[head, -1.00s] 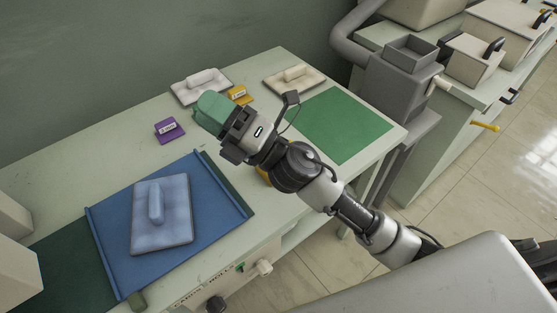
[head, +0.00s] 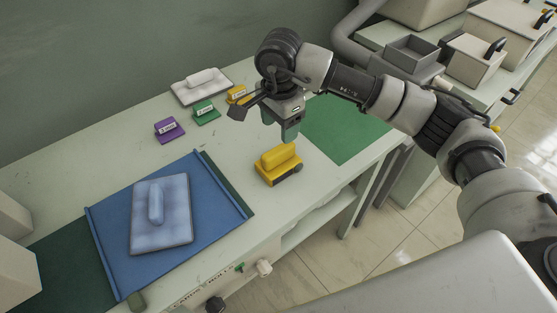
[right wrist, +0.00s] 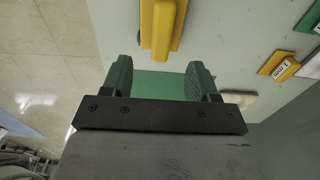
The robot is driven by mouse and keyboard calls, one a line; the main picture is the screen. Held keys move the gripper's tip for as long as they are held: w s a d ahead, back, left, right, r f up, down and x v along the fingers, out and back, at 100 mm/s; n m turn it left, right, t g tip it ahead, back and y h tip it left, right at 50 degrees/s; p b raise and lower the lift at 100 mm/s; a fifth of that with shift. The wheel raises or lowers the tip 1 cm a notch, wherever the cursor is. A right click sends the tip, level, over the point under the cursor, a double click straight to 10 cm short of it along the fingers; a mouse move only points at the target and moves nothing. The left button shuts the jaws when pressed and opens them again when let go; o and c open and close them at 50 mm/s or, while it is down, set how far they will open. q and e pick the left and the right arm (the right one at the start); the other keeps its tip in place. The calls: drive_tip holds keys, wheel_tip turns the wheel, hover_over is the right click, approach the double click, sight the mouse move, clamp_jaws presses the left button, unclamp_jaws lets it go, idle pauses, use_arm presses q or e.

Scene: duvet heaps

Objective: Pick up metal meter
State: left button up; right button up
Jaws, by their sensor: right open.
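A yellow block-like tool (head: 279,165) with a raised grip and a dark lower edge sits near the front edge of the pale table; it also shows at the top of the right wrist view (right wrist: 160,28). I cannot tell for certain whether it is the metal meter. My right gripper (head: 284,131) has green fingers pointing down, above and behind the yellow tool. In the right wrist view its fingers (right wrist: 160,78) are apart with nothing between them, and the yellow tool lies beyond the tips. My left gripper is not in view.
A blue mat (head: 112,240) holds a blue-grey float (head: 160,215). Small purple (head: 169,129), green (head: 206,112) and yellow (head: 236,94) labelled blocks and a white float (head: 201,86) stand at the back. A green mat (head: 345,128) lies right. The table between is clear.

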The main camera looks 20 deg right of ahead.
sight(278, 149)
wheel_tip(278, 149, down, 3)
drive_tip(key=shift+f, duration=0.15)
wheel_tip(278, 149, down, 4)
drive_tip(key=shift+a+f+p, duration=0.1)
drive_tip(key=shift+p, duration=0.65)
drive_tip(key=shift+w+f, duration=0.1)
drive_tip(key=shift+f, duration=0.5)
clamp_jaws()
